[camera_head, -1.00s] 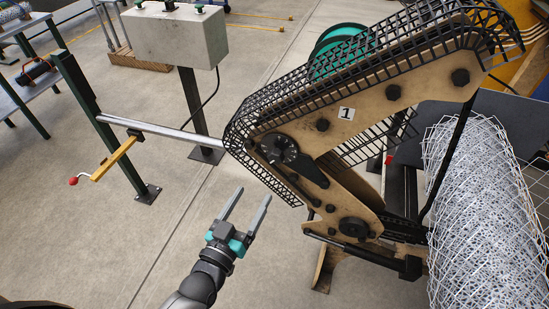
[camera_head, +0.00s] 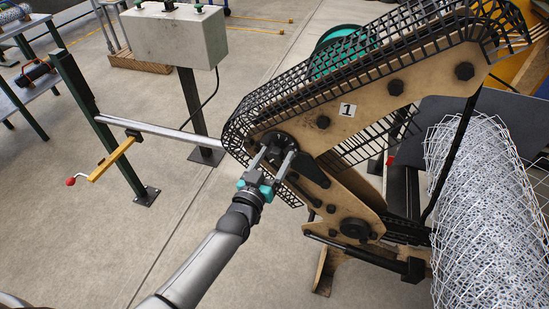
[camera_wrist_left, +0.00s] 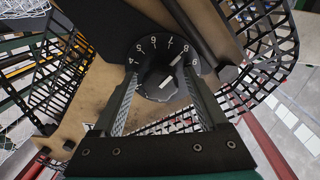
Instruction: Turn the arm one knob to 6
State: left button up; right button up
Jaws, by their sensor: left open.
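The arm one knob is a black dial (camera_head: 277,138) on the wooden arm marked 1 (camera_head: 348,110), partly hidden behind my left gripper in the head view. In the left wrist view the knob (camera_wrist_left: 154,84) shows white numbers around its upper rim, with 6 near the top. A white pointer line on it slants to the upper right, roughly toward 8. My left gripper (camera_head: 275,160) is open in front of the dial. In the left wrist view its fingers (camera_wrist_left: 163,100) lie on either side of the knob; I cannot tell whether they touch it. My right gripper is not in view.
Black mesh guards (camera_head: 262,103) run along the arm's edges close to the knob. A metal bar (camera_head: 165,132) with a yellow crank (camera_head: 112,160) extends left. A roll of wire mesh (camera_head: 485,220) stands at the right. The floor at lower left is clear.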

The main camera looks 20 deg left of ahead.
pick_arm(q)
grip_shut()
dwell(0.7)
jog(key=shift+n, duration=0.3)
jog(key=n+b, duration=0.1)
jog(key=n, duration=0.3)
jog(key=shift+d+n, duration=0.1)
jog(key=shift+n, duration=0.2)
jog(key=n+t+b, duration=0.1)
jog(key=n, duration=0.4)
jog(key=shift+n+y, duration=0.3)
